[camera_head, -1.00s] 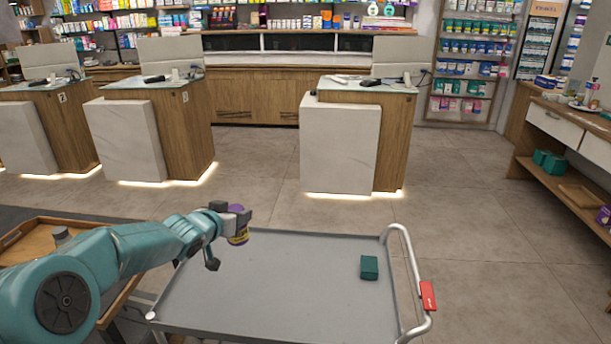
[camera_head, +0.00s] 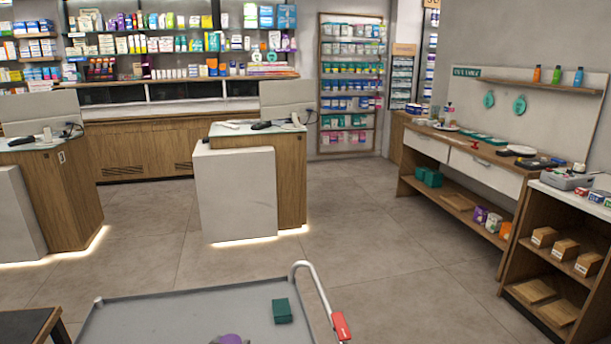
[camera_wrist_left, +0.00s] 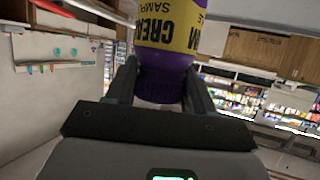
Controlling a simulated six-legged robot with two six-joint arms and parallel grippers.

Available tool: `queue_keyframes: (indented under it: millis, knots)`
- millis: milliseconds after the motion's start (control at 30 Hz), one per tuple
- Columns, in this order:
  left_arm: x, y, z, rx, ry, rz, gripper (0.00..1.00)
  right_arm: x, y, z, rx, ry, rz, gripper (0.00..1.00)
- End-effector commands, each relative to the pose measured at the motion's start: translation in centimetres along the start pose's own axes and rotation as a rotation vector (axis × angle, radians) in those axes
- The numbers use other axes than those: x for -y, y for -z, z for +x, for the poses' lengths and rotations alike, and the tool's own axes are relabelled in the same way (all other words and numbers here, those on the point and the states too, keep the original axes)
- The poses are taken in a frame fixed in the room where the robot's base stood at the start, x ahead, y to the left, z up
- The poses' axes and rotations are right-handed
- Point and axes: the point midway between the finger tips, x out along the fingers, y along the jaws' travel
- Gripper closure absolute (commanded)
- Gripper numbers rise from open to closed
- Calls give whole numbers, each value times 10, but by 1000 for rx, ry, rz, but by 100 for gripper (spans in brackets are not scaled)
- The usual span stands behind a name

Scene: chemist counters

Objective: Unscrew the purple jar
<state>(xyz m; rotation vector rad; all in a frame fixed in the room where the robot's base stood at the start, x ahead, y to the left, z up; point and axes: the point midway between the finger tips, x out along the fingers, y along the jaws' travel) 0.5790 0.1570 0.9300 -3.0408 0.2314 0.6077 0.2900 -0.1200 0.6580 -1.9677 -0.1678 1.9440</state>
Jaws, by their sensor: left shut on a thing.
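The purple jar (camera_wrist_left: 166,62) has a yellow label with dark lettering, upside down in the left wrist view. My left gripper (camera_wrist_left: 160,78) is shut on it, with one finger on each side of its purple end. That end looks like the lid, and the labelled body extends beyond the fingers. The far end of the jar is cut off by the frame. In the head view, a purple top (camera_head: 231,339) shows at the bottom edge, over the grey cart (camera_head: 180,318); most of the gripper is out of frame. My right gripper is in neither current view.
A dark green box (camera_head: 282,311) lies on the cart near its handle with a red tag (camera_head: 340,326). A counter (camera_head: 235,195) stands ahead. A wooden side bench (camera_head: 470,160) runs along the right wall. The floor between is clear.

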Motion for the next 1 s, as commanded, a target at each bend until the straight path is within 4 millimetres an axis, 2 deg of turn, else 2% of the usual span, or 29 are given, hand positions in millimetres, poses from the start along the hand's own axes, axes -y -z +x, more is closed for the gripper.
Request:
queue_keyframes:
  millis: [67,200,267,333,567,667,767,1000]
  knots:
    - [-3,-17,-9,5,30,-13,100,0,0,0,0,0,0,21]
    - [14,-38,-25,2,113,-47,100,0,0,0,0,0,0,21]
    - [23,-40,-30,-1,144,-60,100,0,0,0,0,0,0,21]
    - [33,-34,-31,-6,161,-67,100,0,0,0,0,0,0,21]
    - [29,-34,-31,-1,128,-55,100,0,0,0,0,0,0,21]
    - [17,-42,-32,1,80,-33,100,0,0,0,0,0,0,21]
    - [-6,-56,-33,4,-9,3,100,0,0,0,0,0,0,21]
    - [-72,-95,-38,4,-276,113,100,0,0,0,0,0,0,21]
